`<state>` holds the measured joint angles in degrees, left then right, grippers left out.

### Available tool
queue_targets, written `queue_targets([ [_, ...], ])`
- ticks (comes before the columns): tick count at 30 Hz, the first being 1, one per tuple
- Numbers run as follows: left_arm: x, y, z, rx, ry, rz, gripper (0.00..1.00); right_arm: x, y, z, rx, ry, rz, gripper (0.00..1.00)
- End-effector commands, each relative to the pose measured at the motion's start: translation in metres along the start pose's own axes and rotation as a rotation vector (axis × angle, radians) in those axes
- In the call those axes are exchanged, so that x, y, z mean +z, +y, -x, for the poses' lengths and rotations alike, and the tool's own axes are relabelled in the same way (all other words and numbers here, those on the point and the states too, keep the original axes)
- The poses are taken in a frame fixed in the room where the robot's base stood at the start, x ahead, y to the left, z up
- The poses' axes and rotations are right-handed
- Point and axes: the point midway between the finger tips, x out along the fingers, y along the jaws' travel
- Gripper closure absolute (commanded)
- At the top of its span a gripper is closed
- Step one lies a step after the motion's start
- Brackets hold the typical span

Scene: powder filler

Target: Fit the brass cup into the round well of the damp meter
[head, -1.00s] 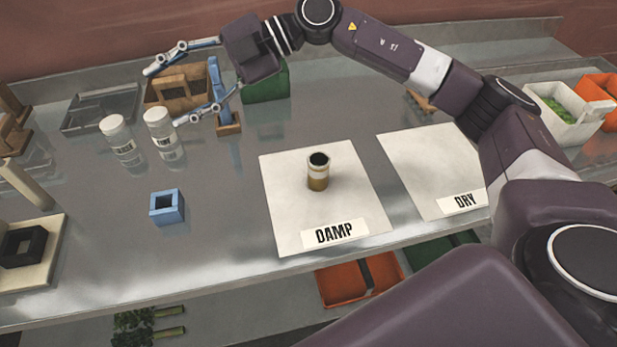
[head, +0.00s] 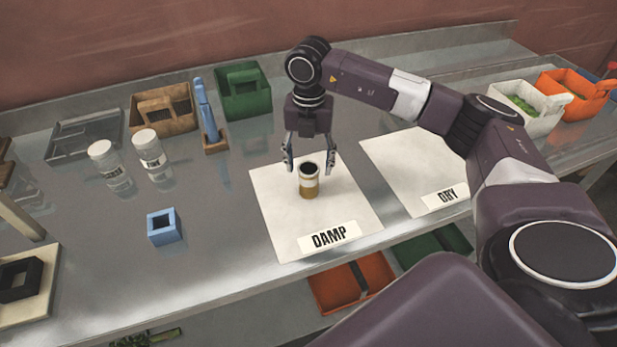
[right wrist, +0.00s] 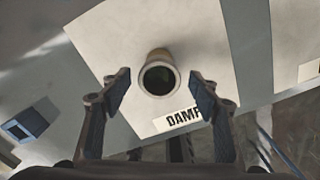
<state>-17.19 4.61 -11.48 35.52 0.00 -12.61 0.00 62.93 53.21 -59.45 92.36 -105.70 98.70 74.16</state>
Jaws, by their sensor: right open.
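A brass-coloured cup (head: 309,188) with a pale band and a dark open top stands upright on the white sheet (head: 280,225) labelled DAMP. My right gripper (head: 311,168) is open and points down, its fingers apart around the cup's upper end in the head view. In the right wrist view the cup (right wrist: 157,57) shows its dark mouth ahead of and between the open fingertips (right wrist: 160,90), with no clear contact. I cannot tell which object is the damp meter; no round well is clearly visible. My left gripper is not in view.
A blue square block (head: 165,228) with an opening is left of the sheet. Two white jars (head: 150,155) stand behind it. A black square frame (head: 15,283) sits on a pale base at left. A DRY sheet (head: 400,165) lies to the right. Crates line the back.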

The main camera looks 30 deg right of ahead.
Motion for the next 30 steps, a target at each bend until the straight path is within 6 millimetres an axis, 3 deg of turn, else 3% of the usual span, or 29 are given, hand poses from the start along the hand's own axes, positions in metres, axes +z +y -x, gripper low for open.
queue_targets([
  [2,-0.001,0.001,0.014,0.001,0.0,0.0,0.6,-0.002,-0.001,-0.009,-0.004,0.003,0.0,0.44],
  [7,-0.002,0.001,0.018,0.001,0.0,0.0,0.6,-0.002,-0.001,-0.031,-0.001,0.001,0.001,0.44],
  [15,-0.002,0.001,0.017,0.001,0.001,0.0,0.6,-0.001,0.0,-0.036,0.001,0.0,0.001,0.44],
  [27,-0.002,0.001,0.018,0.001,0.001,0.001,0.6,-0.001,0.0,-0.035,0.002,0.0,0.001,0.88],
  [30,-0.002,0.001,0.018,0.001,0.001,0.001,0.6,-0.001,0.0,-0.035,0.002,-0.001,0.001,0.95],
])
